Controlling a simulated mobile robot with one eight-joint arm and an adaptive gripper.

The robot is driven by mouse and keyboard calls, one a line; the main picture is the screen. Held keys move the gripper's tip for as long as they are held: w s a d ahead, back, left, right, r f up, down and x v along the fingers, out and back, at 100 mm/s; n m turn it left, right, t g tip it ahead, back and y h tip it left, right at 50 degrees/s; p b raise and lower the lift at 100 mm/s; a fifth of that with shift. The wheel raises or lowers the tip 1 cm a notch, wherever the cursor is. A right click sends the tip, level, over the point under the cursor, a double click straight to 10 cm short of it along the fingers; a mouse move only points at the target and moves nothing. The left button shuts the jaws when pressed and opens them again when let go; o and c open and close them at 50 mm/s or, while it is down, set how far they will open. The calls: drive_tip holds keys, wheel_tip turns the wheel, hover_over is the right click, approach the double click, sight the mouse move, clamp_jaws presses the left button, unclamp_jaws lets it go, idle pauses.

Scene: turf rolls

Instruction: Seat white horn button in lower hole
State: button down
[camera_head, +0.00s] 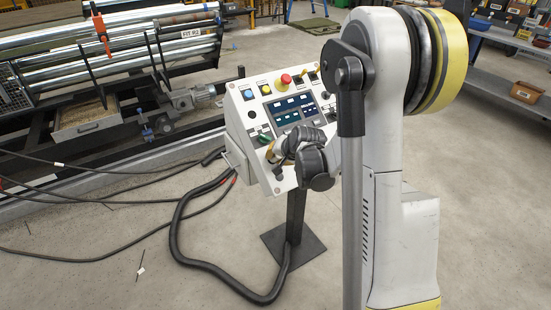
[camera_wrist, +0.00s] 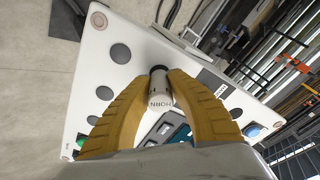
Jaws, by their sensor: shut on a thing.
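In the wrist view, my gripper (camera_wrist: 160,92) has its two yellow fingers shut on a small white cylinder marked HORN, the white horn button (camera_wrist: 159,98). The button lies over the pale face of the control console (camera_wrist: 136,35). A small black round part (camera_wrist: 159,69) shows at the button's far end; I cannot tell whether it is the button's stem or a hole. In the head view, my gripper (camera_head: 272,154) is at the lower part of the console (camera_head: 237,127). The button is too hidden there to make out, and the lower hole cannot be told for sure.
The console carries a red emergency button (camera_head: 286,79), coloured buttons and dark screens (camera_head: 292,106). It stands on a black post (camera_head: 296,215). A thick black hose (camera_head: 178,235) and cables lie on the floor to the left. A roller machine (camera_head: 110,60) stands behind.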

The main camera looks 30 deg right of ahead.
drive_tip(key=shift+b+x, duration=0.8)
drive_tip(key=shift+x, duration=0.35)
drive_tip(key=c, duration=1.3)
unclamp_jaws()
drive_tip(key=shift+s+a, duration=0.1)
drive_tip(key=shift+r, duration=0.1)
drive_tip(key=v, duration=1.1)
drive_tip(key=shift+s+r, duration=0.25)
drive_tip(key=shift+s, duration=0.05)
